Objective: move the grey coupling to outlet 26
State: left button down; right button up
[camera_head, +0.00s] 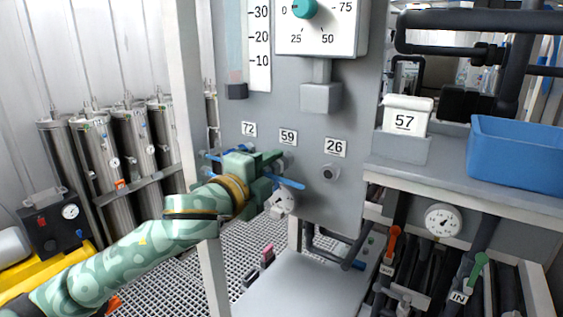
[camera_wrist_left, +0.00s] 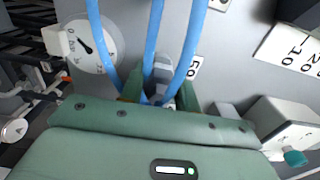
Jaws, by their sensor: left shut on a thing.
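My left gripper (camera_head: 274,170) is in front of the grey panel, just below the label 59 (camera_head: 288,137). It is shut on the grey coupling (camera_wrist_left: 161,72), which shows between the two green fingers in the left wrist view. In the head view the gripper mostly hides the coupling. Whether the coupling is seated on the outlet under 59 I cannot tell. Outlet 26 (camera_head: 330,172) is a short grey round stub under the label 26 (camera_head: 335,147), to the right of my gripper, and looks bare. My right gripper is not in view.
Blue hoses (camera_wrist_left: 153,40) run past the fingers in the left wrist view. A round gauge (camera_wrist_left: 88,46) is beside them. Label 72 (camera_head: 249,129) is left of the gripper. A dial box (camera_head: 321,30) is above. A shelf at right holds a blue bin (camera_head: 515,154).

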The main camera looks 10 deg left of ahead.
pick_arm(q)
jog(key=shift+s, duration=0.15)
jog(key=shift+p+v, duration=0.5)
jog(key=shift+v, duration=0.5)
jog(key=shift+s+a, duration=0.1)
jog(key=shift+s, duration=0.1)
jog(key=shift+p+v, duration=0.75)
jog(key=shift+v, duration=0.9)
jog(key=s+d+p, duration=0.4)
jog(key=d+p, duration=0.5)
jog(key=shift+p, duration=0.35)
